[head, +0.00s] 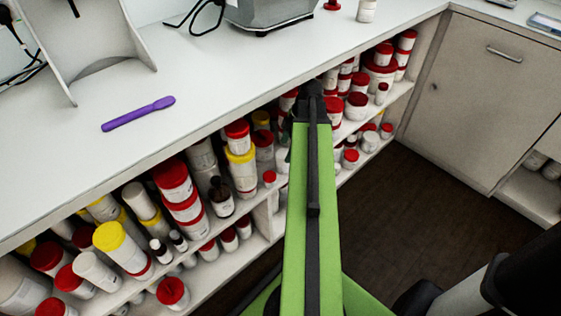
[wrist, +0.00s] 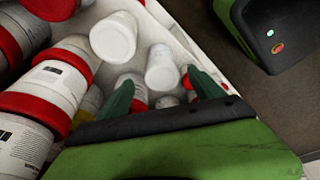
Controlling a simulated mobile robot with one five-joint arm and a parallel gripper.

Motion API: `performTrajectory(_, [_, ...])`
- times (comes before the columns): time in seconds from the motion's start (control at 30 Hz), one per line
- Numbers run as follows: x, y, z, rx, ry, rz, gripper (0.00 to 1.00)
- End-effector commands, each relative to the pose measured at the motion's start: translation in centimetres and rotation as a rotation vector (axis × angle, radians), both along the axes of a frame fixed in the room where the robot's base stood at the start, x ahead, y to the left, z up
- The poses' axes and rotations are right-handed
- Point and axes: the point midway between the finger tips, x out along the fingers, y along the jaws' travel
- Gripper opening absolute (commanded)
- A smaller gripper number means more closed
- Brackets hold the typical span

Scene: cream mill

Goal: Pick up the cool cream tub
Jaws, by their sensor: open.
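Many white tubs with red or yellow lids stand on the shelves under the counter. Their labels are too small or blurred to read, so I cannot tell which is the cool cream tub. My gripper (head: 310,96) is at the shelf opening below the counter edge, its tips largely hidden in the head view. In the wrist view my gripper (wrist: 160,80) has its two dark green fingers apart. A small white tub (wrist: 163,70) shows between and beyond them; I cannot tell if they touch it. Another white tub (wrist: 114,37) stands beside it.
The white counter (head: 230,85) lies above the shelves, with a purple spatula (head: 139,114) and a grey machine (head: 268,12) on it. Large red-banded tubs (wrist: 55,80) crowd the left of the wrist view. A closed cabinet (head: 490,90) stands right; dark floor (head: 420,165) is open.

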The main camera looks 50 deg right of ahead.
Motion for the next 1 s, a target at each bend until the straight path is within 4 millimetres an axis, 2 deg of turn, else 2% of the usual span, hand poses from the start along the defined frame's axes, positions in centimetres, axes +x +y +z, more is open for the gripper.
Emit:
performTrajectory(0.17, [0.0,0.2,-0.5,-0.001,0.004,0.017,0.77])
performTrajectory(0.33, [0.3,0.6,-2.6,-0.001,0.005,0.015,0.77])
performTrajectory(0.53, [0.4,0.8,-2.9,-0.001,0.005,0.015,0.77])
performTrajectory(0.83, [1.2,2.0,-7.4,-0.002,0.004,0.014,0.77])
performTrajectory(1.0, [1.4,2.1,-7.2,-0.002,0.004,0.014,0.77])
